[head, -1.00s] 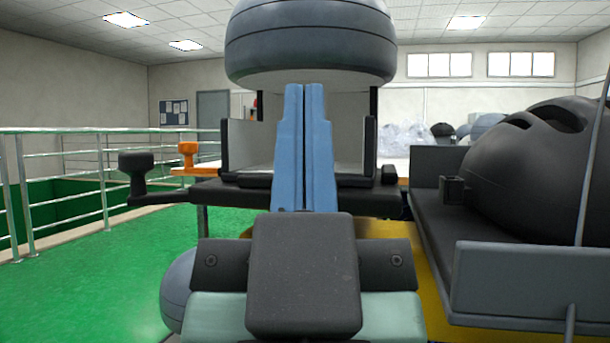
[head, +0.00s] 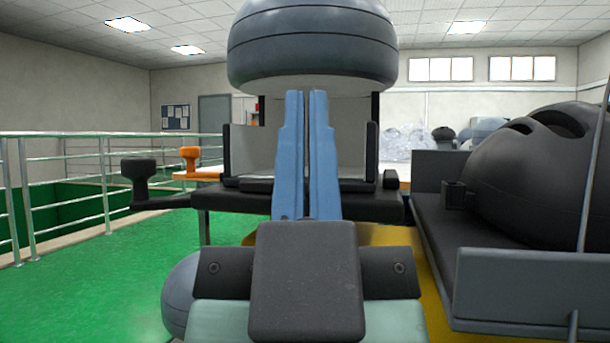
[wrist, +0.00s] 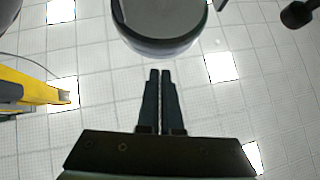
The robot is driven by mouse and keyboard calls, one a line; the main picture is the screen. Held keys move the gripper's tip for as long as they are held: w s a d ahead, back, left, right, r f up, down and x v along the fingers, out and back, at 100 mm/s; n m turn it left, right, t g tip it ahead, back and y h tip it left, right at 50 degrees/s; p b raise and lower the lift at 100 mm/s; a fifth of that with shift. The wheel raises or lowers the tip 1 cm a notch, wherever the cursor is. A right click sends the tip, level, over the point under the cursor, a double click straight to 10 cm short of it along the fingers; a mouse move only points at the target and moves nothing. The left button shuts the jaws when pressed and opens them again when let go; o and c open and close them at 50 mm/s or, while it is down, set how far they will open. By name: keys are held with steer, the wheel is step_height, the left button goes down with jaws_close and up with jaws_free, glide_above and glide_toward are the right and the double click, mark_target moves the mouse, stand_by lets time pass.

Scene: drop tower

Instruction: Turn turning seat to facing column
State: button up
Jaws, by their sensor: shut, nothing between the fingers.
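My gripper (head: 307,95) points up, its two blue fingers close together with nothing between them. It shows in front of a black seat-like platform (head: 365,206) with pale upright side panels (head: 351,150), which I take for the turning seat. A black knobbed handle (head: 139,180) sticks out to the platform's left. The fingers hide the platform's middle; I cannot tell whether they touch it. In the wrist view the shut fingers (wrist: 160,73) point at a large grey rounded body (wrist: 165,20), apart from it in the picture. I cannot identify the column for certain.
The rounded body (head: 312,45) overhangs the fingertips in the head view. A dark helmet (head: 535,165) lies in a grey tray (head: 515,285) at right. An orange knob (head: 190,158) stands behind the handle. Green floor (head: 90,280) is open at left, bounded by a railing (head: 60,135).

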steer(key=shift+o, duration=1.2)
steer(key=shift+w+r+p, duration=0.1)
steer(key=shift+p, duration=0.2)
steer(key=shift+o, duration=1.1)
steer(key=shift+w+a+r+n+g+y+p, duration=0.15)
steer(key=shift+w+a+n+g+y+p, duration=0.15)
steer(key=shift+y+p, duration=0.3)
steer(key=o, duration=0.5)
steer(key=w+a+n+g+y+p, duration=0.1)
steer(key=p, duration=0.3)
steer(key=w+a+n+g+y+p, duration=0.1)
steer(key=w+p, duration=0.1)
steer(key=p, duration=0.1)
steer(key=shift+w+a+y+p, duration=0.1)
steer(key=shift+a+y+p, duration=0.1)
steer(key=shift+y+p, duration=0.15)
steer(key=n+g+y+p, duration=0.4)
steer(key=g+p, duration=0.5)
steer(key=p, duration=2)
glide_toward(140, 169)
steer(key=shift+m+y, duration=0.3)
steer(key=shift+y, duration=0.25)
steer(key=p+x, duration=0.2)
steer(key=x, duration=0.9)
steer(key=shift+w+f, duration=0.25)
steer(key=shift+w, duration=0.1)
steer(key=shift+d, duration=0.1)
steer(key=shift+c, duration=0.3)
jaws_close()
